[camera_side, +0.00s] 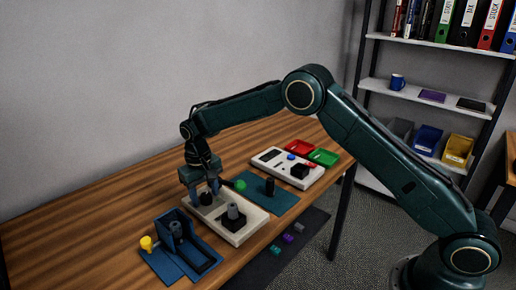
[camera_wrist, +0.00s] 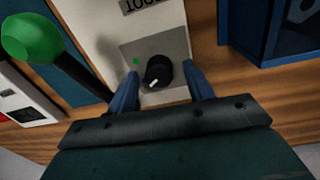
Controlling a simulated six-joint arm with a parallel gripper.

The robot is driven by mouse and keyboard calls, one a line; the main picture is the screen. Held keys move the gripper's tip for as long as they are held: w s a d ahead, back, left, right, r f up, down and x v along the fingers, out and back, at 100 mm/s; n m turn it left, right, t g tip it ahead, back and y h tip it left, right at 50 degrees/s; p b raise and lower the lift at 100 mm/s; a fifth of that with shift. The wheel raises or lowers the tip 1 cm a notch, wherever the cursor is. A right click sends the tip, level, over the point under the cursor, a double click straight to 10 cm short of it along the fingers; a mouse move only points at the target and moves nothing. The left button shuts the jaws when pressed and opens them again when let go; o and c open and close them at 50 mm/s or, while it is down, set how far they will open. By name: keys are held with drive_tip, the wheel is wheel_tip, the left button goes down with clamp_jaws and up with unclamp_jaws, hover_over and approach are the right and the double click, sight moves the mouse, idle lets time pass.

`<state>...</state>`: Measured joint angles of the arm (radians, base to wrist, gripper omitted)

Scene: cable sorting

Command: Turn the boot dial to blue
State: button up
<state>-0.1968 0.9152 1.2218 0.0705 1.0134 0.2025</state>
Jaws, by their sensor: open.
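The dial (camera_wrist: 158,72) is a round black knob on a grey square of a pale panel (camera_wrist: 115,20). Its white pointer mark faces the near side, slightly left, in the wrist view. In the side view my gripper (camera_side: 205,193) is down over the far end of the pale panel (camera_side: 247,232), and the dial shows dark between the fingers.
A green-topped lever (camera_wrist: 30,38) is close on the left in the wrist view. A blue fixture (camera_side: 168,235) with a yellow knob (camera_side: 146,243) stands nearby. A black block with a grey post (camera_side: 233,214) shares the panel. A white box (camera_side: 268,158) and red and green trays are farther back.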

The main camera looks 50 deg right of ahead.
sight(204, 196)
wheel_tip(204, 196, up, 14)
drive_tip(key=shift+a, duration=0.3)
idle(0.6)
drive_tip(key=s+d+r+t, duration=0.1)
drive_tip(key=s+d+r, duration=0.3)
drive_tip(key=s+r, duration=0.4)
drive_tip(key=s+d+r+t, duration=0.2)
drive_tip(key=s+d+r, duration=0.3)
drive_tip(key=s, duration=0.5)
drive_tip(key=s+d+f+t, duration=0.1)
drive_tip(key=s+f, duration=0.1)
drive_tip(key=s, duration=0.9)
drive_tip(key=s+d+f+t, duration=0.1)
drive_tip(key=s+f, duration=0.1)
drive_tip(key=s, duration=0.8)
drive_tip(key=shift+s+f+n+t, duration=0.15)
drive_tip(key=shift+s+n+t, duration=0.15)
drive_tip(key=shift+s+n, duration=0.1)
